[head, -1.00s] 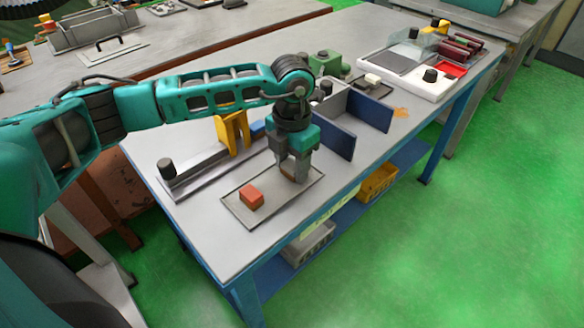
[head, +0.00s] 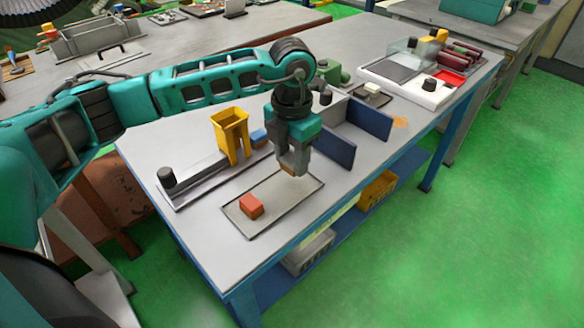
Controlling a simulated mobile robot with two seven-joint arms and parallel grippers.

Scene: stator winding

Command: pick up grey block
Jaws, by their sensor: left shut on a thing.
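My left gripper (head: 293,168) hangs pointing down over the far right end of the shallow grey tray (head: 272,215). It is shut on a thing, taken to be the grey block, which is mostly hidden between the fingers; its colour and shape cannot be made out. The fingertips appear a little above the tray. A red block (head: 251,205) sits near the left end of the tray, apart from the gripper. My right gripper is not in view.
A yellow stand (head: 231,135) and a grey rail with a black knob (head: 166,177) lie left of the tray. Blue upright panels (head: 336,146) stand close to the right of the gripper. The table's front left corner is clear.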

